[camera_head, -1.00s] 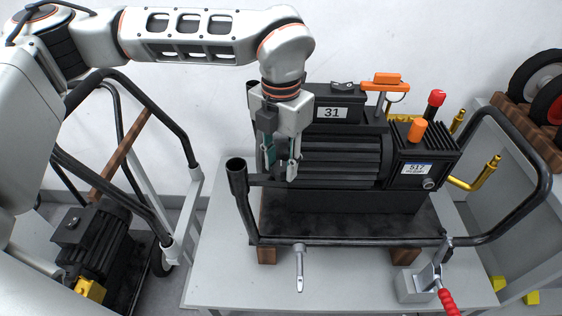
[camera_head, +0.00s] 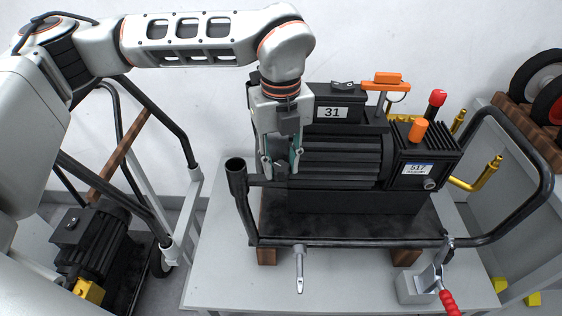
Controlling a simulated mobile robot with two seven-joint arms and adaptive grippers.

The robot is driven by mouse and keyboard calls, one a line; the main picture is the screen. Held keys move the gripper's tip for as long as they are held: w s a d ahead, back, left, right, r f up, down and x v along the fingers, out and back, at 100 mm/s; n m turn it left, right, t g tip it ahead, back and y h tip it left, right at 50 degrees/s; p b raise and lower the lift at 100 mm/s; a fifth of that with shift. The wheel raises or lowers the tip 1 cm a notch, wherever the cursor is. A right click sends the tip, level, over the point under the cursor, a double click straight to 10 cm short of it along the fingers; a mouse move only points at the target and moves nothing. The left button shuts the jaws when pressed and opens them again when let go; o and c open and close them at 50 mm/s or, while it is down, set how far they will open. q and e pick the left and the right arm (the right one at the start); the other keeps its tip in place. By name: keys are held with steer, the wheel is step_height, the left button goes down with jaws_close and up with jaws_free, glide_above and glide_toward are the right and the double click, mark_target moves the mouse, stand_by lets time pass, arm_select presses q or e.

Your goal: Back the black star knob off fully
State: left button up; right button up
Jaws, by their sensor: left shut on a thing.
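My left gripper (camera_head: 280,170) comes down from above at the left end of the black pump-motor unit (camera_head: 340,160). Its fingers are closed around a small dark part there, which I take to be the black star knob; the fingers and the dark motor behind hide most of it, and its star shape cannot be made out. How far the knob is threaded on cannot be seen. My right gripper is not in view.
The unit sits in a black tube frame (camera_head: 340,243) on wooden blocks on a grey table (camera_head: 225,275). An open tube end (camera_head: 237,166) stands close left of my gripper. A red-handled clamp (camera_head: 437,282) is at front right. A cart with another motor (camera_head: 95,240) stands left.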

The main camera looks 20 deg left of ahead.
mark_target(281, 166)
arm_select(q)
steer(key=n, duration=0.6)
steer(key=shift+n, duration=0.3)
stand_by(0.4)
steer(key=o, duration=1.1)
step_height(281, 166, up, 12)
steer(key=shift+r, duration=0.1)
